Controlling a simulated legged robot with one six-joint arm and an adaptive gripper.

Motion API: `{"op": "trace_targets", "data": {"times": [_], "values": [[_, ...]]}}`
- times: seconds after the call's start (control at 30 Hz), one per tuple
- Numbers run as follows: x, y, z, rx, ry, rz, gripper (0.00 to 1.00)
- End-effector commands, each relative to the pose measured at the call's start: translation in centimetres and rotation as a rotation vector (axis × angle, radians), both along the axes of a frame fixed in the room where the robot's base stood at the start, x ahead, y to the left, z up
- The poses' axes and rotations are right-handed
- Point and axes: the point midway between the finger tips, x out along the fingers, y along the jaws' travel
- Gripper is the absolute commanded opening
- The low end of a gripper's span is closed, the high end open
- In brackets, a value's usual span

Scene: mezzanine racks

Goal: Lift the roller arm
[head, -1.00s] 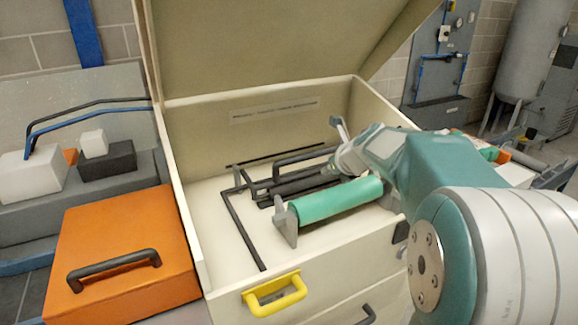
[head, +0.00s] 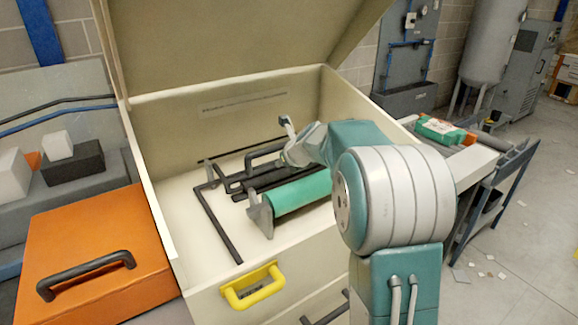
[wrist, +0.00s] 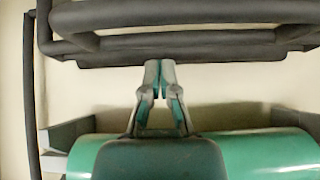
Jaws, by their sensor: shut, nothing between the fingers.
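A green roller (head: 298,193) lies between grey end brackets (head: 260,213) inside an open cream box (head: 165,220). Dark bars, including a raised handle-like loop (head: 262,152), lie behind the roller; I cannot tell which parts make up the roller arm. My gripper (wrist: 160,66) is shut and empty. In the wrist view its fingertips reach over the pale box floor to the edge of the dark bars (wrist: 190,45), with the roller (wrist: 275,150) below them in the picture. Contact with the bars cannot be told. In the head view my arm hides part of the box's right side.
The box's raised lid (head: 230,40) stands over its back. A yellow handle (head: 253,287) sticks out from its front. An orange case (head: 95,240) with a dark handle stands at left. A cart with a green and white item (head: 445,131) stands at right; open floor lies beyond it.

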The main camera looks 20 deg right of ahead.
Motion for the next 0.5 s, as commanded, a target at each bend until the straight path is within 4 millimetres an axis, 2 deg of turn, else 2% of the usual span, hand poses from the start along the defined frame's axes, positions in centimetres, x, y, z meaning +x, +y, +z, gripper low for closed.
{"op": "trace_targets", "data": {"times": [0.2, 0.5], "values": [[1.6, 0.3, 1.1, 0.000, 0.001, 0.001, 0.00], [1.8, 0.3, 1.2, 0.001, 0.003, 0.000, 0.00]]}}
